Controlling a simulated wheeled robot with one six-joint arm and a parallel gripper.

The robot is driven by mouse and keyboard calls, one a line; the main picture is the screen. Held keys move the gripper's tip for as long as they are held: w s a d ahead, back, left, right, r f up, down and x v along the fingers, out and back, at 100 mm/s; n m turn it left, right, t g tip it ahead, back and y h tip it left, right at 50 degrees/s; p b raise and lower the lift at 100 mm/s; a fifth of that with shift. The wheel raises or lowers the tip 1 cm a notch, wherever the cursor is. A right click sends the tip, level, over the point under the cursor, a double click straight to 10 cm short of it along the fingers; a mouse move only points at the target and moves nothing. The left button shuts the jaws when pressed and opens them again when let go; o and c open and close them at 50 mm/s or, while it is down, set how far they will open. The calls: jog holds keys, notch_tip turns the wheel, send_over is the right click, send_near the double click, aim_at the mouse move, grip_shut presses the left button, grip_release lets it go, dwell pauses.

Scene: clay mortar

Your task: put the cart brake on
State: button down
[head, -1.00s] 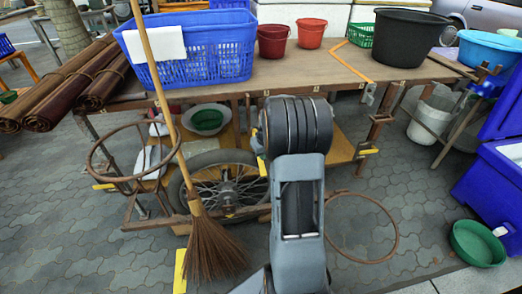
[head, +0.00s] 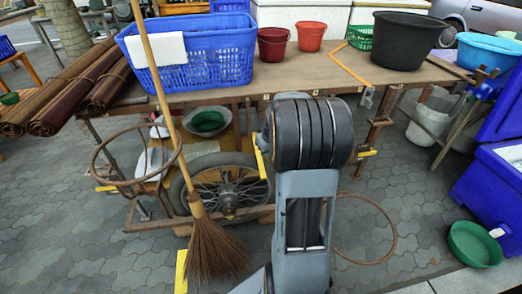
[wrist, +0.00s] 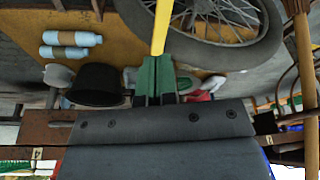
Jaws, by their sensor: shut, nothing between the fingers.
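The cart is a wooden-topped cart (head: 290,84) with a spoked wheel (head: 225,186) under it. A yellow bar (head: 260,158), which looks like the brake lever, stands tilted beside the wheel, just left of my arm. In the wrist view, the yellow bar (wrist: 162,28) runs past the wheel (wrist: 222,14) to the tips of my gripper (wrist: 155,72). My gripper's green fingers are shut, with nothing held between them. Their tips are at or very near the bar's end; I cannot tell whether they touch it. In the head view, my arm hides the gripper.
A broom (head: 208,245) leans in front of the wheel. A rusty hoop (head: 130,155) is at the left and another hoop (head: 392,235) lies right of my arm. A blue basket (head: 190,50) and buckets stand on the cart top. Paving at the lower left is clear.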

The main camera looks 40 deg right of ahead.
jog(key=p+v, duration=0.2)
jog(key=v, duration=0.6)
jog(key=shift+r, duration=0.35)
jog(key=shift+s, duration=0.1)
